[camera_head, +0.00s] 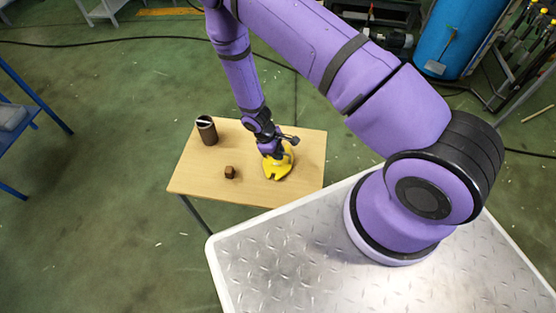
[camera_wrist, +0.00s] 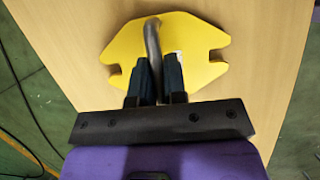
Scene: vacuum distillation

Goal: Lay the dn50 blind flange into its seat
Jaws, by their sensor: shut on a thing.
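A yellow plate (camera_head: 275,173) with notched ends lies on or just above the small wooden table, under my gripper (camera_head: 273,152). In the wrist view the yellow plate (camera_wrist: 200,32) spans the upper middle, with a grey bent bar (camera_wrist: 152,35) rising from it. My gripper (camera_wrist: 158,62) is shut on this bar, its two dark fingers on either side. I cannot tell whether the yellow plate is the dn50 blind flange or its seat. The fingers hide part of the plate, and its contact with the table cannot be judged.
The wooden table (camera_head: 205,180) also bears a dark brown cylinder (camera_head: 207,133) at its back left and a small brown block (camera_head: 230,172) left of the plate. The table's front left is bare. A metal tread-plate surface (camera_head: 290,265) lies nearer, beneath my arm.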

